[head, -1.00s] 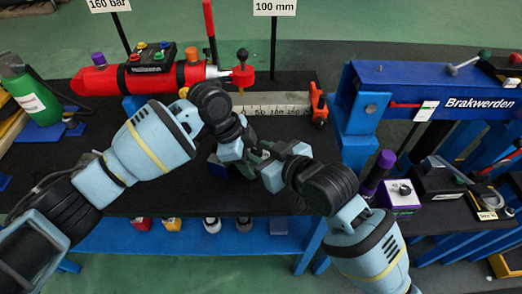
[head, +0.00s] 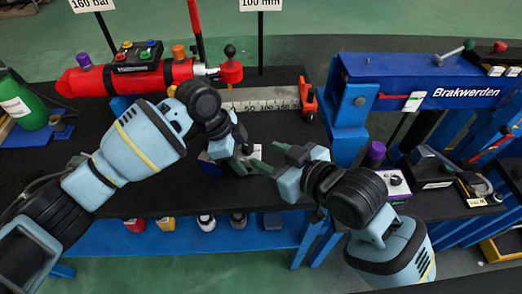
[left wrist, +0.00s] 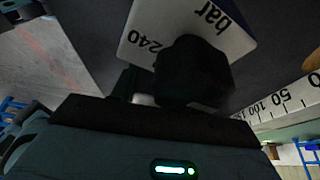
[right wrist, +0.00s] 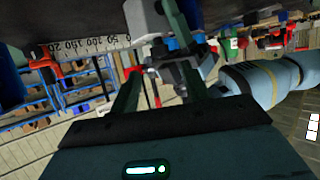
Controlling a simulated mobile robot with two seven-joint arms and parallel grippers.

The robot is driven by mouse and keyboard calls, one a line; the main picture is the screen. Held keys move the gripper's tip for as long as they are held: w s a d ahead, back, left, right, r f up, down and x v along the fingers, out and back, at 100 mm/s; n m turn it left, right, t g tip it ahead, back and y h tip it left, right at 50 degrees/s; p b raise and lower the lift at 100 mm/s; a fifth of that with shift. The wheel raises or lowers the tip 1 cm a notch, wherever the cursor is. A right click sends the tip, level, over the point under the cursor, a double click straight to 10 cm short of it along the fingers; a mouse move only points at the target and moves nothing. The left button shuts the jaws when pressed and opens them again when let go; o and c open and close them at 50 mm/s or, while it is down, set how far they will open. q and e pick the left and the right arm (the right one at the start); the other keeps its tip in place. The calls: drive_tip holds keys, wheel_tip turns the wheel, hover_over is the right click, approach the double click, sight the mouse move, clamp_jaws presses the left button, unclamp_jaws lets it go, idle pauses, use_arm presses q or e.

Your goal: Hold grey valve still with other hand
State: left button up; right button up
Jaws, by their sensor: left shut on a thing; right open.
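A small valve unit with a blue base (head: 210,166) and a white face stands on the black tabletop, largely hidden by my left gripper (head: 238,158). In the left wrist view a dark blocky knob (left wrist: 190,72) sits at my left jaws, in front of a white plate marked "240 bar" (left wrist: 145,40). My left gripper is shut on this knob; its grey is hard to judge in the shade. My right gripper (head: 266,156) is open and empty just right of the unit, its fingertips pointing at it. In the right wrist view the unit's white face (right wrist: 145,18) shows beyond the open fingers (right wrist: 165,80).
A red cylinder (head: 95,80) with a control box lies behind, beside a steel ruler (head: 260,104) and an orange slider (head: 308,100). A blue beam stand (head: 430,80) and a purple-knobbed box (head: 395,184) are at right.

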drive_tip(key=shift+s+d+r, duration=0.25)
drive_tip(key=shift+s+d, duration=0.2)
drive_tip(key=shift+s, duration=0.05)
use_arm(q)
drive_tip(key=shift+a, duration=0.1)
drive_tip(key=o, duration=1.3)
drive_tip(key=shift+c, duration=0.2)
drive_tip(key=shift+r, duration=0.1)
drive_tip(key=v, duration=1.1)
drive_tip(key=shift+a+r, duration=0.2)
drive_tip(key=shift+r, duration=0.15)
